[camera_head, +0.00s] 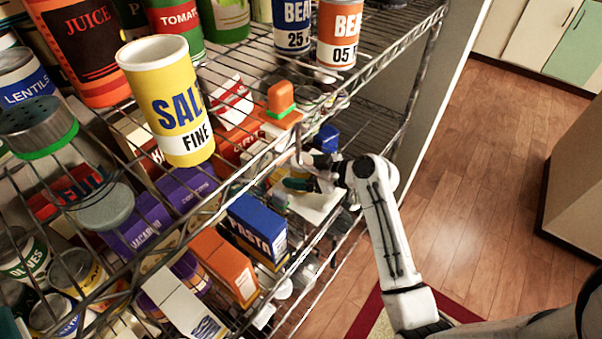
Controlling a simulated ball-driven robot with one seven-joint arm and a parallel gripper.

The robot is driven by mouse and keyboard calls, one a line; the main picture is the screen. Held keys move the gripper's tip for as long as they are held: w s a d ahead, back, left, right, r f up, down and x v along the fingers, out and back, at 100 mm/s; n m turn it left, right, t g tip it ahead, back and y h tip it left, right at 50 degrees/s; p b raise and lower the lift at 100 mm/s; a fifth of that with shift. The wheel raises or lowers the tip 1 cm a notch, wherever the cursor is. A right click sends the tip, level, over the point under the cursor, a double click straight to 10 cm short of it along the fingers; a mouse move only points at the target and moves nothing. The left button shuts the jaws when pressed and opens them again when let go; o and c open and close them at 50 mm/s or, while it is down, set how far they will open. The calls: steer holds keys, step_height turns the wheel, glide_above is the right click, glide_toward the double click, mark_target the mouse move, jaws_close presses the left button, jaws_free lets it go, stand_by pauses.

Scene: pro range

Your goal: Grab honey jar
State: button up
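I cannot make out any label that reads honey, so I cannot tell which item is the honey jar. A small orange-topped item with a green band (281,97) stands at the shelf's right edge, above and left of my gripper. My gripper (305,172) is at the right edge of the wire rack, at a lower level among small packages. Its two dark-tipped fingers point left and are apart. I see nothing clearly held between them, though the clutter behind makes the gap hard to read.
The wire rack's front rail (240,172) runs diagonally beside my arm. A yellow salt canister (172,100), a blue pasta box (256,226) and an orange box (224,266) crowd the left. Bean cans (338,33) stand at the top. The wooden floor (470,190) is open at right.

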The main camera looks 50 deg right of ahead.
steer(key=c, duration=1)
steer(key=shift+c, duration=0.5)
steer(key=shift+r, duration=0.1)
